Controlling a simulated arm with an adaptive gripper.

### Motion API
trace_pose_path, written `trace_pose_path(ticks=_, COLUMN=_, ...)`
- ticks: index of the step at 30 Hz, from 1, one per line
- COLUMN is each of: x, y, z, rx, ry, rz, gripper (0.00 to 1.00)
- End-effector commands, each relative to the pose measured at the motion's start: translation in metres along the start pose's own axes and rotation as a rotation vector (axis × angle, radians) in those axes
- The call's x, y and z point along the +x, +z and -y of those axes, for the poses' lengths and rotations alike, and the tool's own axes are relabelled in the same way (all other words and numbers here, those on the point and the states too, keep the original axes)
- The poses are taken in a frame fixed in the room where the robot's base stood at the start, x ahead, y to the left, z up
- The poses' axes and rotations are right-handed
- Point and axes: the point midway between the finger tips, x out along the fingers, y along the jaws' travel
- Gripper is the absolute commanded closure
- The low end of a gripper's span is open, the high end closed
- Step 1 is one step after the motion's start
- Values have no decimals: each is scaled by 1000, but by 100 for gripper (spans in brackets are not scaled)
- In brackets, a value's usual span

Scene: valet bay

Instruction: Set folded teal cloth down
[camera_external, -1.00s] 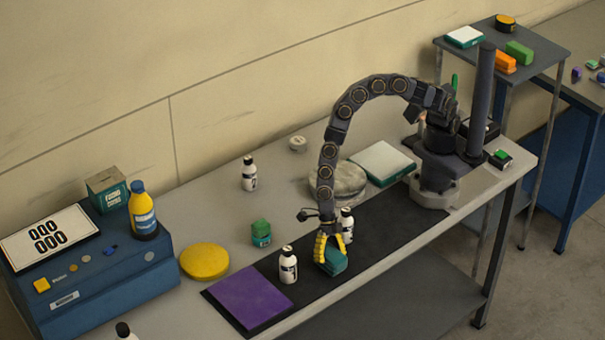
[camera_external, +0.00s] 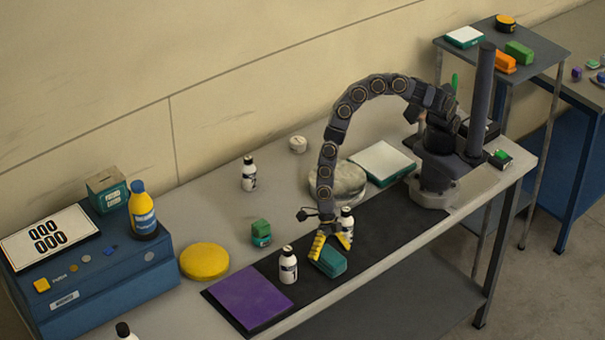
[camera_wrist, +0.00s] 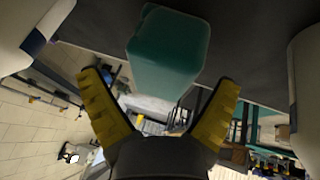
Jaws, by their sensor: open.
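The folded teal cloth (camera_external: 331,262) is a small block lying on the dark mat (camera_external: 385,222) near the table's front edge. It also shows at the top middle of the wrist view (camera_wrist: 167,50), beyond my fingertips. My gripper (camera_external: 331,246) has yellow fingers spread apart, just above and beside the cloth. The external view does not show clearly whether a finger still touches the cloth.
A white bottle (camera_external: 288,265) stands left of the cloth and another (camera_external: 346,222) stands close behind my gripper. A purple cloth (camera_external: 250,297), a yellow round pad (camera_external: 204,261) and a green block (camera_external: 261,233) lie further left. Bare dark mat lies right of the cloth.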

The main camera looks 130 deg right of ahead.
Motion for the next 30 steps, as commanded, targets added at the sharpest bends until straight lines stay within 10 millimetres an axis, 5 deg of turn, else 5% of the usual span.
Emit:
trace_pose_path(ticks=12, x=-86, y=2, z=-2, rx=1, ry=8, rz=4, gripper=9)
trace_pose_path(ticks=24, x=-115, y=0, z=0, rx=3, ry=0, rz=2, gripper=9)
trace_pose_path(ticks=30, x=-141, y=-42, z=9, rx=96, ry=-46, rz=-19, gripper=9)
